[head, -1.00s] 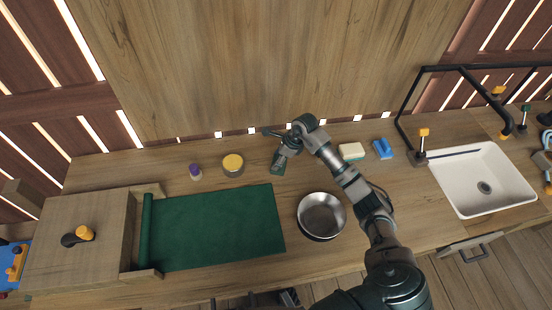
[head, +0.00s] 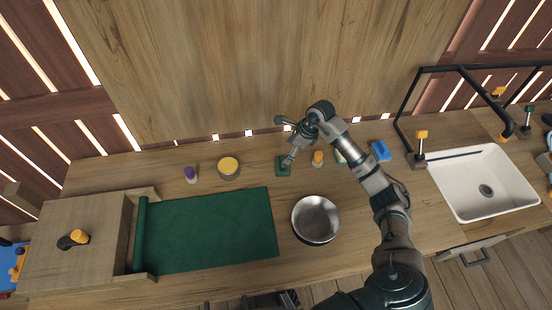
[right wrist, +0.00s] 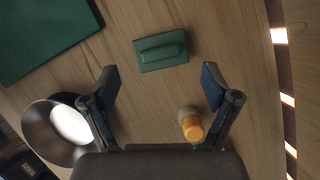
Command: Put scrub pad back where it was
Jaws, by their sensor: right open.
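The scrub pad appears to be the dark green rectangular block with a raised grip (head: 283,166). It lies flat on the wooden counter, right of the green mat, and also shows whole in the right wrist view (right wrist: 160,50). My right gripper (head: 291,158) is just above and beside it. In the right wrist view my right gripper (right wrist: 162,85) has its fingers wide apart and empty, with the pad beyond the fingertips and apart from them. A dark part of mine at the bottom edge may be my left gripper (head: 289,298); its jaws are unclear.
An orange-topped shaker (right wrist: 191,124) stands near one right finger. A metal bowl (head: 316,219), green mat (head: 208,231), yellow-lidded jar (head: 228,168) and purple-topped bottle (head: 190,175) are around. A pale sponge (head: 340,157) is partly behind my arm; a blue item (head: 380,150) is beyond.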

